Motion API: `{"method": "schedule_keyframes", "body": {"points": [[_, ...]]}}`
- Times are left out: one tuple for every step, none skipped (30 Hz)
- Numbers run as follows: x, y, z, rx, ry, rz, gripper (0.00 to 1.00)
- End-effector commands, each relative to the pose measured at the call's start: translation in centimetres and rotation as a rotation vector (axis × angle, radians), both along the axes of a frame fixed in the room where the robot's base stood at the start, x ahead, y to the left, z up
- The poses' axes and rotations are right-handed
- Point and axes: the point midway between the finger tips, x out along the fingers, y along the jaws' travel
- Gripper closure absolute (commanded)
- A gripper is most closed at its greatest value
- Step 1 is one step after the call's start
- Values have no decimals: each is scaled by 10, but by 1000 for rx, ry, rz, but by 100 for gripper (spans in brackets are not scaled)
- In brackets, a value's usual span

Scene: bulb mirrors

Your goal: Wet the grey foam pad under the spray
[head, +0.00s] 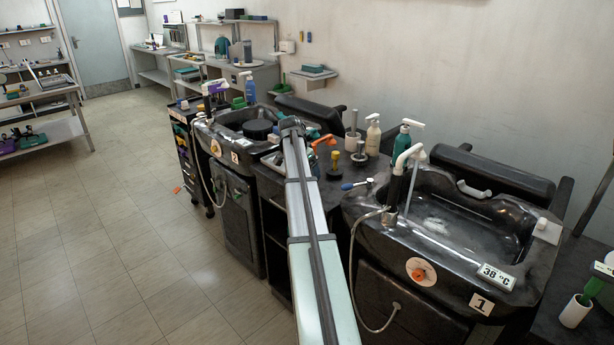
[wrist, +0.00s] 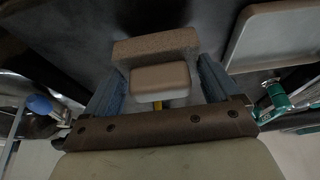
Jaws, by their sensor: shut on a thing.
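In the wrist view, my gripper (wrist: 158,78) has its two blue fingers on either side of a pale beige block (wrist: 160,82). A speckled grey-brown foam pad (wrist: 155,45) sits just beyond that block, at the fingertips. A bit of yellow shows below the block. In the head view my arm runs up the middle, and the gripper and pad cannot be made out there. The spray (head: 412,172) comes from a white-headed tap (head: 408,156) into the black basin marked 1 (head: 480,225), at the right.
A display (head: 496,275) on that basin's rim reads 38 °C. Pump bottles (head: 373,135) and a blue-ended tool (head: 355,185) are between the basins. A second black basin (head: 235,120) stands further left. A pale tray (wrist: 275,35) is at the right in the wrist view.

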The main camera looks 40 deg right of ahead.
Motion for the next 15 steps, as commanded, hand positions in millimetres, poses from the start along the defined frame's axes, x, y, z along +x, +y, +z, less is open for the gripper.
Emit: {"method": "schedule_keyframes", "body": {"points": [[1,-1,10,-1,-2,1,40],[1,-1,16,-1,-1,0,40],[1,-1,23,-1,-1,0,40],[1,-1,29,-1,-2,1,40],[1,-1,34,-1,-2,1,40],[1,-1,40,-1,-1,1,40],[1,-1,45,-1,-1,1,40],[1,-1,49,-1,-1,1,40],[1,0,55,-1,-1,0,40],[1,-1,59,-1,-1,0,40],[1,-1,62,-1,-1,0,40],[0,-1,66,-1,-1,1,40],[0,-2,69,-1,-1,3,40],[-2,-3,71,-1,-2,5,40],[-4,-5,75,-2,-4,12,40]]}}
